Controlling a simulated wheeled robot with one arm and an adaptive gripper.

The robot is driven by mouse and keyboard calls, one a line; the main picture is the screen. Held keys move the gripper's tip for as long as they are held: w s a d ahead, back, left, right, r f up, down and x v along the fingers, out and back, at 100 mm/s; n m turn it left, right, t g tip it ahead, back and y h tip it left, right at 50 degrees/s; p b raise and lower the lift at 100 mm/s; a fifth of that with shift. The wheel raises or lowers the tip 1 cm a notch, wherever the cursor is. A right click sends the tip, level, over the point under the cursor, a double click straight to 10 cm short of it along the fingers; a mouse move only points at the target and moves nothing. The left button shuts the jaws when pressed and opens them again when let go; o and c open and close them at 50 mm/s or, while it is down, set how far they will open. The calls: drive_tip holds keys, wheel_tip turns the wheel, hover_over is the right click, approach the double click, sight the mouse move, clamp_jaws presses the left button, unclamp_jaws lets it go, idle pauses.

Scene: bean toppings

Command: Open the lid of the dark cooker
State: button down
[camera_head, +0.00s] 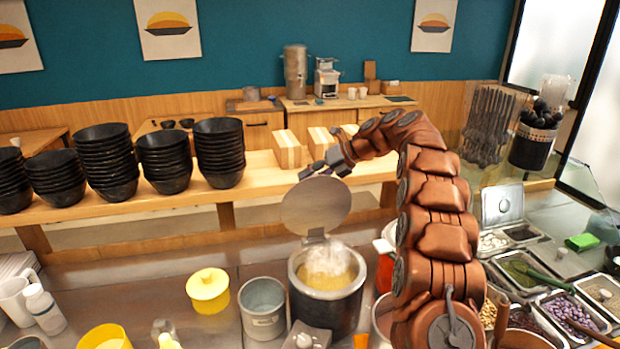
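The dark cooker (338,312) stands on the counter at the lower middle. Its round grey lid (314,207) is raised, standing almost upright at the back of the cooker. Steam rises from the pale yellow contents (326,274). My gripper (318,170) is at the top edge of the lid, at the end of my brown arm, which arches in from the right. The gripper is small in view, and I cannot tell whether its fingers touch the lid or how far apart they are.
A grey pot (262,315) and a yellow lidded container (208,290) stand left of the cooker. A red pot (385,262) is close on its right, partly behind my arm. Stacks of black bowls (105,160) line the shelf behind. Topping trays (522,272) fill the right side.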

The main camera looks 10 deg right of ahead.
drive_tip(key=shift+d+f, duration=0.35)
drive_tip(key=shift+f, duration=0.35)
drive_tip(key=c, duration=1.2)
unclamp_jaws()
drive_tip(key=o, duration=0.3)
drive_tip(key=shift+w, duration=0.15)
drive_tip(key=shift+o, duration=0.9)
drive_tip(key=shift+r, duration=0.2)
drive_tip(key=shift+a+r, duration=0.1)
drive_tip(key=shift+r, duration=0.1)
drive_tip(key=v, duration=1.1)
drive_tip(key=shift+d+r, duration=0.2)
drive_tip(key=shift+d, duration=0.1)
